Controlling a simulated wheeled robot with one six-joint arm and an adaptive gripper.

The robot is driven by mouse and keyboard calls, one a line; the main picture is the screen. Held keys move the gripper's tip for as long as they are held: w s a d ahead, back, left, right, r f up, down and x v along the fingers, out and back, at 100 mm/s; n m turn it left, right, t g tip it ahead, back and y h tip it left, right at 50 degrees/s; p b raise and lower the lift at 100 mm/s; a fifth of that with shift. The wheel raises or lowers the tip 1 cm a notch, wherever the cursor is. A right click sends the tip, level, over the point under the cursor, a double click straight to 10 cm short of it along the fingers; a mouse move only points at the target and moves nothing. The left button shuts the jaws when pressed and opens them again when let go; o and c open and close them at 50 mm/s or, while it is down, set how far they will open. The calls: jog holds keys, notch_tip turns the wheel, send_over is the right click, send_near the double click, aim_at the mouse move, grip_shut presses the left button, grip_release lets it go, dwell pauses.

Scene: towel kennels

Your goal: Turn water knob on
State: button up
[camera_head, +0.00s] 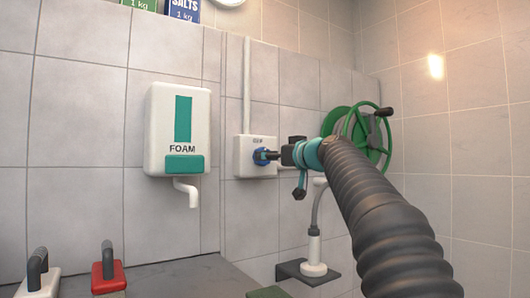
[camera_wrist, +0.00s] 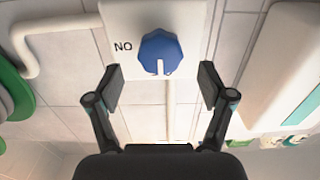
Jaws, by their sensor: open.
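The blue water knob (camera_wrist: 159,53) has a white pointer mark and sits on a white wall box (camera_wrist: 120,22) with the letters "NO" to the left of the knob in the wrist view. In the head view the knob (camera_head: 261,156) is on the front of the white box (camera_head: 243,158), partly covered by my gripper (camera_head: 273,154). In the wrist view my gripper (camera_wrist: 161,82) is open and empty. Its two fingertips stand wide apart to either side of the knob's lower part, with gaps between them and the knob.
A foam dispenser (camera_head: 178,130) hangs left of the box. A green hose reel (camera_head: 350,125) is behind my arm at right. A white nozzle on a hose (camera_head: 314,250) stands on a dark shelf (camera_head: 290,270) below. Red (camera_head: 107,275) and white handled items sit lower left.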

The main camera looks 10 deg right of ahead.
jog(key=shift+p+x, duration=0.6)
jog(key=shift+x, duration=1.55)
jog(key=c, duration=1.2)
jog(key=shift+o, duration=0.2)
jog(key=shift+m, duration=0.3)
jog(key=shift+m+p, duration=0.85)
jog(key=shift+m, duration=7.75)
